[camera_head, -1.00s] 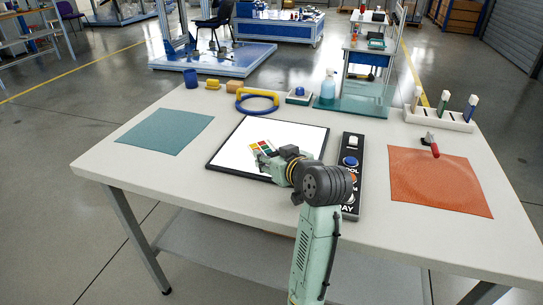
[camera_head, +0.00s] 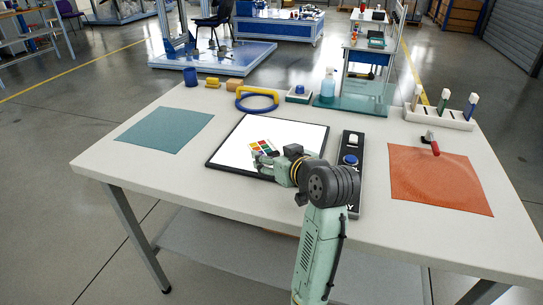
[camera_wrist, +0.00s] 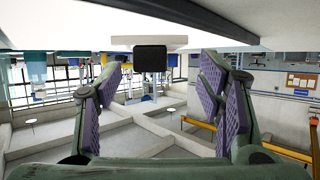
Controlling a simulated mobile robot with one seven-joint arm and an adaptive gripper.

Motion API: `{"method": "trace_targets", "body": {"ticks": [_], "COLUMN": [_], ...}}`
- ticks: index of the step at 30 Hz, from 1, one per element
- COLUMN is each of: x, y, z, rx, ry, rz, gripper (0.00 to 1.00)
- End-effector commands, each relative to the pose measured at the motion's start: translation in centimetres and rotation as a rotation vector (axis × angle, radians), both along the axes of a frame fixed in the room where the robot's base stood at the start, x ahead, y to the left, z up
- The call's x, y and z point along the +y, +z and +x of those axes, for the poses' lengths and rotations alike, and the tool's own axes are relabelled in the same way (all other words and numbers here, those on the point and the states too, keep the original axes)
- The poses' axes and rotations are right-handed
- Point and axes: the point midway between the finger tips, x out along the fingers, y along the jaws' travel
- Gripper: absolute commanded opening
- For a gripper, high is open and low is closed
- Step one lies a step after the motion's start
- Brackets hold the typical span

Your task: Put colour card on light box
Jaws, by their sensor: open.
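The colour card (camera_head: 262,147), with several coloured squares, shows on the white surface of the black-framed light box (camera_head: 300,135). It appears to lie flat there, near the middle and toward the near side. My gripper (camera_head: 259,162) is just on the near side of the card, low over the light box. Whether a fingertip still touches the card cannot be told.
A black control panel (camera_head: 351,148) with buttons lies right of the light box, partly behind my arm. A teal mat (camera_head: 165,130) is at left and an orange mat (camera_head: 440,180) at right. A blue ring with yellow handle (camera_head: 257,100) and a spray bottle (camera_head: 328,86) stand behind.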

Motion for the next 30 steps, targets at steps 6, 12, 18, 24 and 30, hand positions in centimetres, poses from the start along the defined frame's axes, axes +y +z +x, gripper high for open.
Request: {"method": "trace_targets", "body": {"ticks": [6,12,18,24,30], "x": [-2.1,-3.5,-4.0,-4.1,-0.5], "y": [1.8,3.3,3.8,3.9,6.0], "z": [-4.0,-7.0,-8.4,-8.6,-7.2], "rx": [-0.006,-0.005,-0.001,0.000,-0.084], "ry": [-0.005,-0.003,-0.001,0.000,0.041], "rz": [-0.004,-0.003,-0.004,-0.002,0.022], "gripper": [0.62,0.62,0.62,0.62,0.62]}}
